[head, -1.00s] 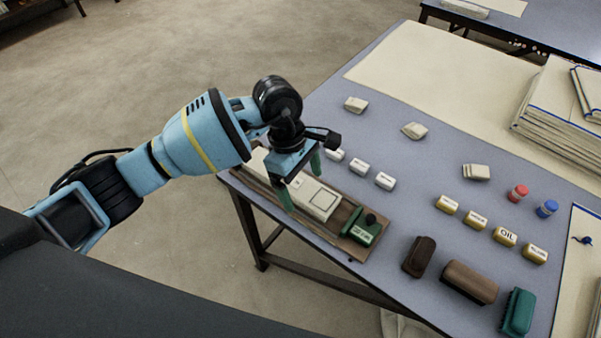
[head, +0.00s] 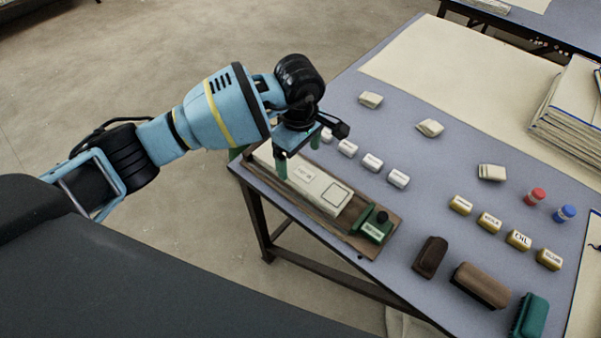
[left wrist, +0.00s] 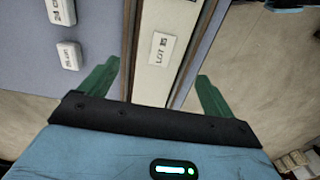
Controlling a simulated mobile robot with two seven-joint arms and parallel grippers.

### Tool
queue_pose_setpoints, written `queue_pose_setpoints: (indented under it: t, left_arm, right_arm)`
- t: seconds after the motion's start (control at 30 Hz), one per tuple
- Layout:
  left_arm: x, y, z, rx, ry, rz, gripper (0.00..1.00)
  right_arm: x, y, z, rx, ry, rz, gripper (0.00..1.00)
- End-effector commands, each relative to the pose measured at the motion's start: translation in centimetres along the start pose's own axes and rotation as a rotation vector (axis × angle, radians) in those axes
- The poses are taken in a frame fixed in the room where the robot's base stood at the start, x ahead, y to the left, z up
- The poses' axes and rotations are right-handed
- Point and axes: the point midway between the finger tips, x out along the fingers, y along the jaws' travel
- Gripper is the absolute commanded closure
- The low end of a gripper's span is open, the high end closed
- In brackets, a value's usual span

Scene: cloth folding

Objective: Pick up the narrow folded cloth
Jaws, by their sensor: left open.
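The narrow folded cloth (head: 322,194) is a long off-white strip with a lot label and a square outline on top. It lies on a brown board (head: 385,243) along the table's near-left edge. My left gripper (head: 297,160) is open above the cloth, nearer its far-left end. In the left wrist view the cloth (left wrist: 153,85) with its label runs between the two green fingers of the gripper (left wrist: 158,85). Whether the fingertips touch the cloth or board I cannot tell. My right gripper is not in view.
A green block with a black knob (head: 375,226) sits at the board's near end. Small white labelled blocks (head: 372,162) stand in a row beside the board. Brown brushes (head: 480,285), gold blocks (head: 489,222) and stacked cloths (head: 575,105) lie to the right. Left of the table is open floor.

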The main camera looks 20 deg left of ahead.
Motion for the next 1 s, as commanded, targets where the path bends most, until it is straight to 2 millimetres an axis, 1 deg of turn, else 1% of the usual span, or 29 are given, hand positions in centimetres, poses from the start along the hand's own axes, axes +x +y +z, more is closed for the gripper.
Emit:
queue_pose_setpoints:
  t: [0.3,0.4,0.57,0.67,0.9,0.97,1.0]
  left_arm:
    - [4.2,0.1,-0.4,-0.001,-0.003,-0.003,0.11]
    - [4.7,0.1,-0.5,0.0,-0.001,-0.001,0.11]
    - [4.6,0.1,-0.5,0.0,-0.001,0.0,0.11]
    - [4.6,0.1,-0.5,0.0,-0.001,0.0,0.23]
    - [4.6,0.1,-0.5,0.0,-0.001,0.0,0.54]
    - [4.6,0.1,-0.5,0.0,-0.001,0.0,0.62]
    - [4.6,0.1,-0.5,0.0,-0.001,0.0,0.62]
  right_arm:
    - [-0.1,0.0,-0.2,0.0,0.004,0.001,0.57]
    - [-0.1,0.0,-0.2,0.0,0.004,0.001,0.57]
    - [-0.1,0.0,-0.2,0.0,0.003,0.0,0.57]
    - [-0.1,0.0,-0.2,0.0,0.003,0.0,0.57]
    - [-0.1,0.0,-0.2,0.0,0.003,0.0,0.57]
    - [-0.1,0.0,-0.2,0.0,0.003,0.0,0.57]
    - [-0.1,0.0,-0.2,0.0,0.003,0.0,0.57]
